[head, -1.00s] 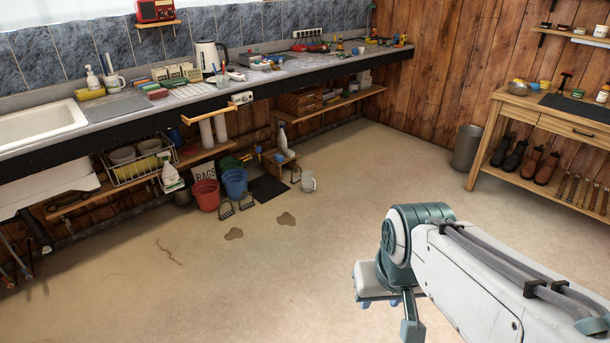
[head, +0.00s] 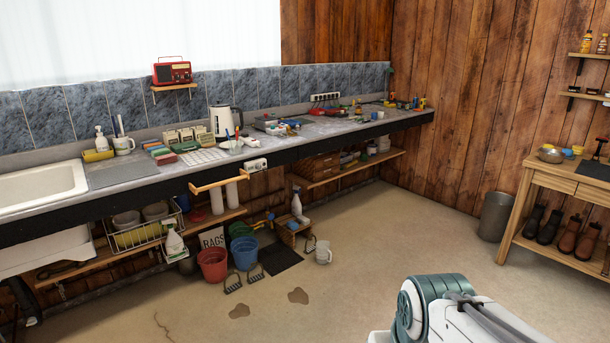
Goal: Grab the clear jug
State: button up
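A pale jug with a side handle (head: 323,252) stands upright on the floor, right of the black mat and in front of the counter. It looks whitish and partly see-through, but it is small in the picture, so I cannot be sure it is clear. Nothing holds it. Part of my arm shows at the bottom right, in front of and to the right of the jug. My gripper is below the frame edge and hidden.
Red bucket (head: 212,264), blue bucket (head: 245,254) and black mat (head: 275,261) lie left of the jug. A long cluttered counter (head: 110,173) runs behind. A grey bin (head: 494,217) and wooden workbench (head: 563,184) stand right. The floor in front is open.

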aim_at(322, 247)
jog(key=z, duration=0.05)
jog(key=i, duration=2.05)
jog(key=z, duration=0.25)
jog(key=i, duration=1.9)
jog(key=z, duration=0.15)
